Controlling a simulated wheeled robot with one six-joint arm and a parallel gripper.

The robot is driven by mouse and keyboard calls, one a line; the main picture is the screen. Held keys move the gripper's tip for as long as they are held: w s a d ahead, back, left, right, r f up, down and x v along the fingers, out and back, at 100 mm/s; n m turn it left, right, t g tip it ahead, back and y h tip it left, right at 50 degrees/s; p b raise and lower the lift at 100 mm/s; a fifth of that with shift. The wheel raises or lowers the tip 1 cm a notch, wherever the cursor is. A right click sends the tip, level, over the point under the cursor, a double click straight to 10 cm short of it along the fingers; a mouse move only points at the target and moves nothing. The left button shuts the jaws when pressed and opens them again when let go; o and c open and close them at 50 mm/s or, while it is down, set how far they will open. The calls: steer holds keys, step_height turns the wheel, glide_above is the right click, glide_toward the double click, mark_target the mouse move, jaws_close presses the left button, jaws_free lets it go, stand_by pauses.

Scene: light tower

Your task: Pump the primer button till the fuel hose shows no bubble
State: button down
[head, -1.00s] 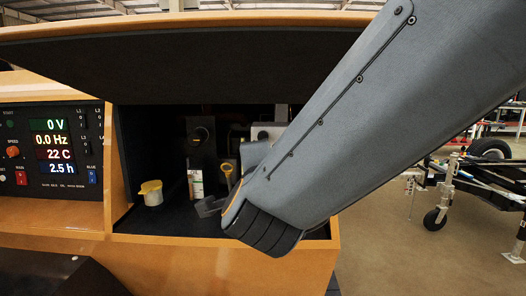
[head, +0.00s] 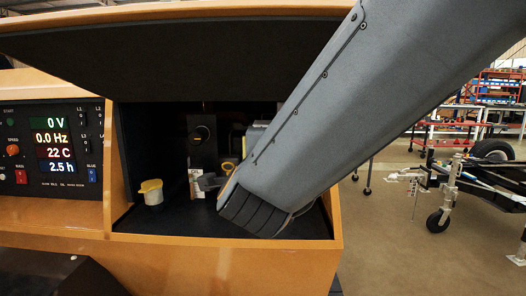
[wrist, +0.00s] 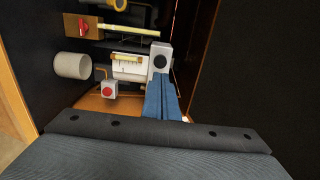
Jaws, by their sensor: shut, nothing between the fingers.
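In the wrist view my gripper (wrist: 160,80) shows as two bluish fingers closed together, with nothing between them. Their tips are right by a light grey block with a round black button (wrist: 160,62), which may be the primer button. I cannot tell whether they touch it. An amber tube (wrist: 130,30), perhaps the fuel hose, runs from a brown block with a red knob (wrist: 83,27). Any bubble in it is too small to tell.
A white box with a red button (wrist: 109,90) and a white box with a scale (wrist: 130,68) are near the fingers. A yellow-lidded white cup (head: 152,192) stands at the compartment's left. The lit control panel (head: 52,148) is further left. A dark wall (wrist: 250,75) bounds the right.

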steer(key=w, duration=0.9)
steer(key=shift+w+d, duration=0.15)
steer(key=shift+w, duration=0.1)
steer(key=shift+w+b, duration=0.6)
steer(key=shift+w, duration=0.3)
steer(key=s, duration=1.4)
steer(key=shift+a+p, duration=0.25)
steer(key=shift+p, duration=0.15)
